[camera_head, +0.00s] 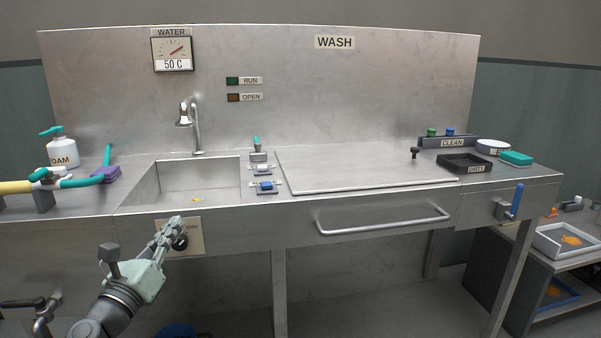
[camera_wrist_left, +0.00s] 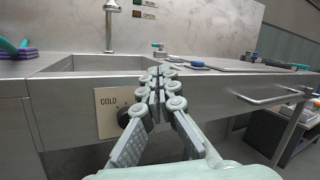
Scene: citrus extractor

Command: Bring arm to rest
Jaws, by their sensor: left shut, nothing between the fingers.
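My left gripper (camera_head: 172,234) is in front of the sink's front panel in the head view. Its fingers are closed together with nothing between them, and they also show in the left wrist view (camera_wrist_left: 157,88). Just behind the fingertips is a dark round knob (camera_head: 180,242) on a beige plate (camera_head: 190,232). I cannot tell whether the fingers touch the knob. My right gripper is in neither view.
The sink basin (camera_head: 190,185) holds a small yellow bit. A long bar handle (camera_head: 385,222) sticks out from the counter front. A black tray (camera_head: 464,164) and a teal sponge (camera_head: 515,158) lie at right.

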